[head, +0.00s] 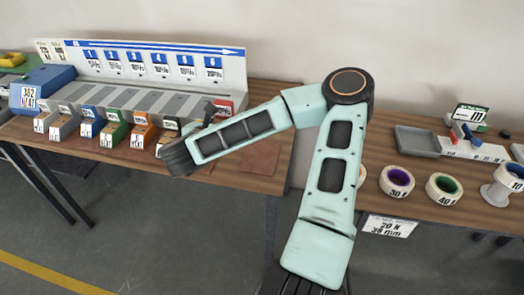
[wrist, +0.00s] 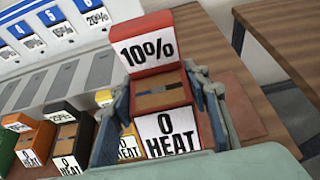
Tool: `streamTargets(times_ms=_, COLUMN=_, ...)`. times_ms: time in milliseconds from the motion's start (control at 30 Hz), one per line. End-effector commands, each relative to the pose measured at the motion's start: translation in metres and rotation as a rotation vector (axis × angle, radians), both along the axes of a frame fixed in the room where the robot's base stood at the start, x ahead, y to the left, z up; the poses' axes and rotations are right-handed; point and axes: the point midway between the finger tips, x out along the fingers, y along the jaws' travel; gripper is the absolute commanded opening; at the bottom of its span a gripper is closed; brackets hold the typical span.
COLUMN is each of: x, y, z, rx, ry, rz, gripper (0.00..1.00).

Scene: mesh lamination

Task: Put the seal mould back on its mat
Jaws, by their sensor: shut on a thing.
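My gripper (wrist: 163,105) has its fingers on either side of a red block (wrist: 163,80) and is shut on it. The block has a white 10% label at its back, a 0 HEAT label in front and a brown middle with a dark and blue strip. In the head view, part of a red block (head: 225,107) shows at the right end of the row; my arm hides most of my gripper. A flat reddish-brown mat (head: 260,160) lies to the right, also in the wrist view (wrist: 238,105). I cannot tell which thing is the seal mould.
Several coloured boxes with labels, such as an orange one (head: 141,132), stand in a row before a numbered board (head: 150,62). A gap separates this table from the right one, which bears tape rolls (head: 397,181) and a grey tray (head: 416,141).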

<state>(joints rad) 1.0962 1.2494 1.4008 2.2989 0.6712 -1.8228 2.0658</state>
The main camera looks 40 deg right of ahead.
Motion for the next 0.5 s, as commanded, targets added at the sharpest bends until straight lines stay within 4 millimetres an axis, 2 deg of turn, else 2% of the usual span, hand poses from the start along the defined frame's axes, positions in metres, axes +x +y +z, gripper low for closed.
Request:
streamTargets(times_ms=367, x=-0.014, y=-0.09, z=-0.038, rx=0.0, ry=0.0, rz=-0.009, gripper=0.04)
streamTargets(times_ms=500, x=-0.015, y=-0.108, z=-0.067, rx=0.001, ry=0.0, rz=-0.004, gripper=0.04)
